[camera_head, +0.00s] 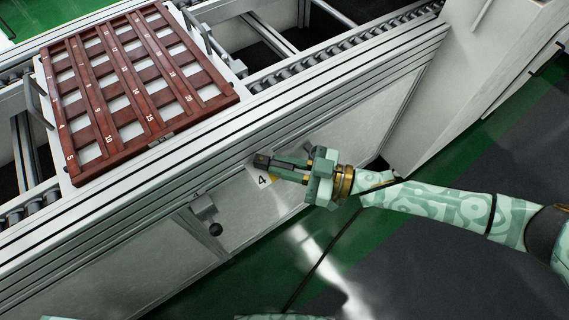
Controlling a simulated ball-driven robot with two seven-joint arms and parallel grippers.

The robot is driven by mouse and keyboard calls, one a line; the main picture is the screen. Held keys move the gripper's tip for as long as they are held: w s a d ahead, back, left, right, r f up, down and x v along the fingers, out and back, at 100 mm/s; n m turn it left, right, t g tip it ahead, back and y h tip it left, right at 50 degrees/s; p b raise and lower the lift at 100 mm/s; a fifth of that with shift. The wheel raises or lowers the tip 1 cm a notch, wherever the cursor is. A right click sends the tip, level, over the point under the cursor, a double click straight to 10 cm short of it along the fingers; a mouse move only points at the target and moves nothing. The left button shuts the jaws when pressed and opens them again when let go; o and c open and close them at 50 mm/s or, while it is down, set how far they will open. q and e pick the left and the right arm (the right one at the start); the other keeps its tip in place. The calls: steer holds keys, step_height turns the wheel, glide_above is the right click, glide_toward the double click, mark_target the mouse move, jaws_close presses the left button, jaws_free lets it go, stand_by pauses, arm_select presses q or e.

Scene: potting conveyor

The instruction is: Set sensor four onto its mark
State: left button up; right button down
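Sensor four (262,181) shows as a small pale piece with a black 4 and a bit of yellow, at the tip of my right gripper (262,162). My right gripper has dark fingertips and appears shut on it, in front of the conveyor's side panel and below its top edge. Fingers and gripper body hide part of the sensor. The red-brown slatted tray (105,112) lies on the conveyor at upper left, with white squares between its slats and white numbers along them. The number 4 mark (61,127) is near its left edge, above 5. My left gripper is out of view.
The conveyor's metal side rail (330,92) runs diagonally between my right gripper and the tray. Rollers (300,68) lie bare right of the tray. A grey housing (455,75) stands at right.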

mark_target(276, 179)
steer(key=shift+s+r+t+p, duration=0.15)
steer(key=shift+t+p, duration=0.15)
steer(key=shift+p, duration=0.2)
steer(key=shift+s+m+t+p, duration=0.1)
steer(key=shift+m+t+p, duration=0.2)
steer(key=shift+m+p, duration=0.1)
arm_select(q)
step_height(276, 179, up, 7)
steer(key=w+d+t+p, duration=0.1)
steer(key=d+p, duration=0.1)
steer(key=p, duration=0.5)
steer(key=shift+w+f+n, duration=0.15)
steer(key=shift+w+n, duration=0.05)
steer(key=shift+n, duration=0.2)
arm_select(e)
steer(key=shift+s+a+m+t+h, duration=0.25)
steer(key=shift+s+m+t+h, duration=0.1)
steer(key=shift+m+t+h, duration=0.95)
steer(key=shift+s+a+m+t+h, duration=0.35)
steer(key=shift+m+t+h, duration=0.65)
steer(key=shift+t, duration=0.65)
steer(key=shift+s+a+m+t+h, duration=0.2)
steer(key=shift+s+m+t+h, duration=0.15)
steer(key=shift+m+t+h, duration=0.95)
steer(key=shift+f+t, duration=0.2)
steer(key=shift+t, duration=0.05)
steer(key=c, duration=1.4)
jaws_free()
